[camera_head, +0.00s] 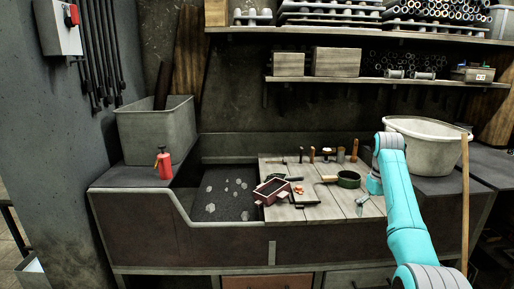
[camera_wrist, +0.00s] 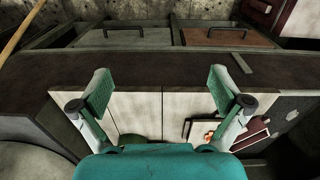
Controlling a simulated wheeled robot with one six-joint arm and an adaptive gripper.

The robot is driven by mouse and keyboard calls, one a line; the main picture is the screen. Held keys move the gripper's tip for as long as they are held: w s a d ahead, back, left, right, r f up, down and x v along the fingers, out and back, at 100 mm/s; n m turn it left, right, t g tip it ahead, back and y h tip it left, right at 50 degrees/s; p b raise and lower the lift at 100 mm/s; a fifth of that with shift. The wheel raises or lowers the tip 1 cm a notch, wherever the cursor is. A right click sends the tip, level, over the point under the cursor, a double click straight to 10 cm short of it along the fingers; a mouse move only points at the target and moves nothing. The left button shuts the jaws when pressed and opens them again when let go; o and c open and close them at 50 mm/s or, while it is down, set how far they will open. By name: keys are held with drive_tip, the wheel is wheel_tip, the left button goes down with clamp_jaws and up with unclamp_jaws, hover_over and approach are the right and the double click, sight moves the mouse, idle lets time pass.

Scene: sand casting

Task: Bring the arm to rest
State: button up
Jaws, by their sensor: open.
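My teal arm (camera_head: 406,215) reaches up from the lower right over the right side of the workbench, its wrist bent downward. My gripper (camera_wrist: 160,84) shows in the wrist view with its two green-padded fingers spread wide and nothing between them. It is above the pale wooden board top (camera_wrist: 150,112), near the bench's front edge. In the head view the gripper is mostly hidden behind my arm.
A red spray bottle (camera_head: 163,163) stands left. A large pale tub (camera_head: 428,148) and an upright wooden handle (camera_head: 464,200) are close right of my arm.

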drive_tip(key=s+a+f+t, duration=0.1)
drive_tip(key=s+a+f, duration=0.1)
drive_tip(key=f, duration=0.8)
drive_tip(key=s+a+f+t, duration=0.1)
drive_tip(key=s+a+f, duration=0.1)
drive_tip(key=f, duration=0.8)
drive_tip(key=s+a+f+t, duration=0.1)
drive_tip(key=a+f, duration=0.1)
drive_tip(key=f, duration=0.9)
drive_tip(key=s+a+f+t, duration=0.2)
drive_tip(key=s+a+f, duration=0.1)
drive_tip(key=s+f, duration=0.5)
drive_tip(key=s+a+f+t, duration=0.25)
drive_tip(key=s+f, duration=0.45)
drive_tip(key=s, duration=0.4)
drive_tip(key=s+a+r+t, duration=0.2)
drive_tip(key=s+a+r, duration=0.1)
drive_tip(key=s, duration=0.9)
drive_tip(key=s+a+r+t, duration=0.1)
drive_tip(key=s+a+r, duration=0.15)
drive_tip(key=s, duration=1.05)
drive_tip(key=s+a+r+t, duration=0.1)
drive_tip(key=s+r+t, duration=0.1)
drive_tip(key=s+r, duration=0.6)
drive_tip(key=s+r+t, duration=0.2)
drive_tip(key=s+r, duration=0.7)
drive_tip(key=r, duration=0.6)
drive_tip(key=shift+a+m, duration=0.4)
